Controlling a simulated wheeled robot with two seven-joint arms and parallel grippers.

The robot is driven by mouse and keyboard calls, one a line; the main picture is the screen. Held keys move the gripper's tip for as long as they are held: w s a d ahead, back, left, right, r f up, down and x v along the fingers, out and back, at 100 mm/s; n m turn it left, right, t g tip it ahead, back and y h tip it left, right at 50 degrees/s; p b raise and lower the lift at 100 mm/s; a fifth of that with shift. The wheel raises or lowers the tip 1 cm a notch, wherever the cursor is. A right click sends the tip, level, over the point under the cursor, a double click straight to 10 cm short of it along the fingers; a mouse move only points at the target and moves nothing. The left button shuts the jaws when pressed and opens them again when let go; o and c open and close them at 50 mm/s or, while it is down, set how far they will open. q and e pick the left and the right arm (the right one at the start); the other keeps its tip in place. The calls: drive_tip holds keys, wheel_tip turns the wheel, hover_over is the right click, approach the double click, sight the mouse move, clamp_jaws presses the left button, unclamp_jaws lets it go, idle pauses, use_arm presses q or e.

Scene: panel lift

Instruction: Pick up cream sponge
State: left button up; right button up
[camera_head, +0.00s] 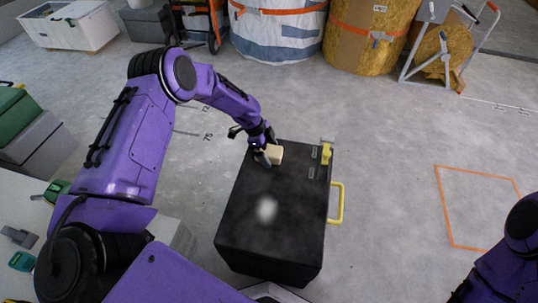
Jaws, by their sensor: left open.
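The cream sponge (274,154) is a small pale block on the top of a black box (272,205), near its far left corner. My left gripper (267,153) reaches down from the far left side with its dark fingers right at the sponge. It is open, with the sponge at or between its fingers; exact contact is too small to tell. My right arm shows only in part at the lower right corner, and its gripper is out of view.
The black box has a yellow latch (326,154) and a yellow handle (337,203) on its right side. An orange outlined square (440,205) marks the floor at the right. Large wrapped drums (280,38) and a cable reel (446,52) stand at the back. Green and grey cases (28,137) sit at the left.

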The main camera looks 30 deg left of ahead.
sight(273, 152)
use_arm(q)
drive_tip(key=shift+f, duration=0.3)
drive_tip(key=shift+c, duration=0.4)
drive_tip(key=c, duration=1)
drive_tip(key=shift+o, duration=0.2)
drive_tip(key=shift+r, duration=0.6)
drive_tip(key=r, duration=0.1)
drive_tip(key=r+p, duration=0.1)
drive_tip(key=r, duration=0.1)
drive_tip(key=shift+s+d+r, duration=0.1)
drive_tip(key=shift+s+r, duration=0.15)
drive_tip(key=shift+r, duration=0.1)
drive_tip(key=s+d+r+p, duration=0.3)
drive_tip(key=s+r, duration=0.5)
drive_tip(key=s, duration=0.5)
drive_tip(key=shift+d+r, duration=0.3)
drive_tip(key=shift+d, duration=0.15)
